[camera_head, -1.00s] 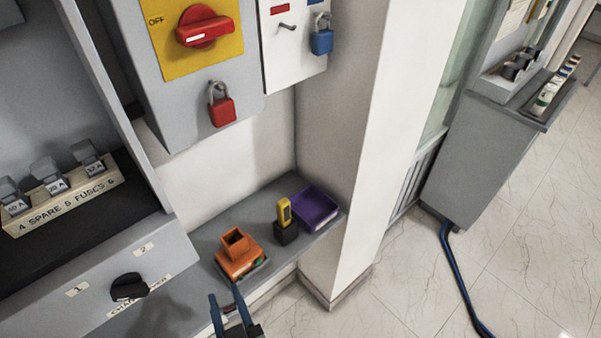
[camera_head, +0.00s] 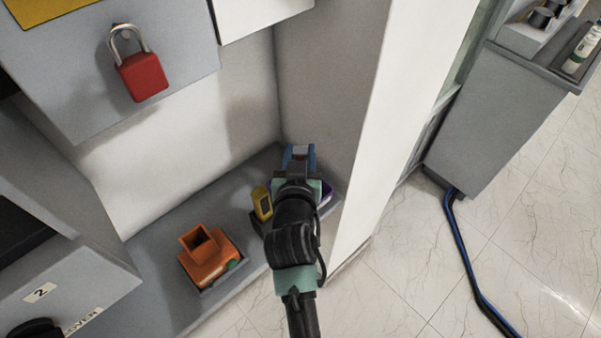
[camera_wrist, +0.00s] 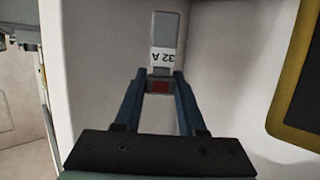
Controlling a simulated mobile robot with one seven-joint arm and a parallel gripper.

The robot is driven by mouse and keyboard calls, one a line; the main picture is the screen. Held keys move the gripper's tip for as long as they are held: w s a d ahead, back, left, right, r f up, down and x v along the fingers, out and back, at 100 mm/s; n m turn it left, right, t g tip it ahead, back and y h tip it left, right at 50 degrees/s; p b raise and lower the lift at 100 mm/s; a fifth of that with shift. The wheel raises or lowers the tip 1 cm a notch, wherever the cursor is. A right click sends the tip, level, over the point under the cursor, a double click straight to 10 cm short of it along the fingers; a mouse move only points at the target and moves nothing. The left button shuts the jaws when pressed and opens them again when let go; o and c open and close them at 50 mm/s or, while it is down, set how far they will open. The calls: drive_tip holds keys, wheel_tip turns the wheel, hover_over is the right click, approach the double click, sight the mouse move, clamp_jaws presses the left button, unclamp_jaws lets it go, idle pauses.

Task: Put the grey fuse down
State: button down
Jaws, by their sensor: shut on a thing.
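My gripper (camera_head: 299,158) is over the far right end of the grey shelf, above the purple tray (camera_head: 326,192). It is shut on the grey fuse (camera_wrist: 165,40), which carries a "32 A" label and shows between the blue fingers in the wrist view. In the head view only a small part of the fuse (camera_head: 299,152) shows between the fingertips. My gripper and wrist cover most of the purple tray. I cannot tell how high the fuse is above the tray.
A yellow meter (camera_head: 262,203) stands just left of my wrist. An orange block-shaped device (camera_head: 206,258) sits on the grey shelf (camera_head: 165,265) further left. A white pillar (camera_head: 400,120) rises right of my gripper. A red padlock (camera_head: 142,76) hangs at upper left.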

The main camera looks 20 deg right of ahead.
wheel_tip(320, 180, down, 8)
drive_tip(key=shift+b, duration=0.6)
drive_tip(key=shift+f, duration=0.15)
drive_tip(key=c, duration=0.5)
unclamp_jaws()
drive_tip(key=b+v, duration=0.2)
drive_tip(key=v, duration=1)
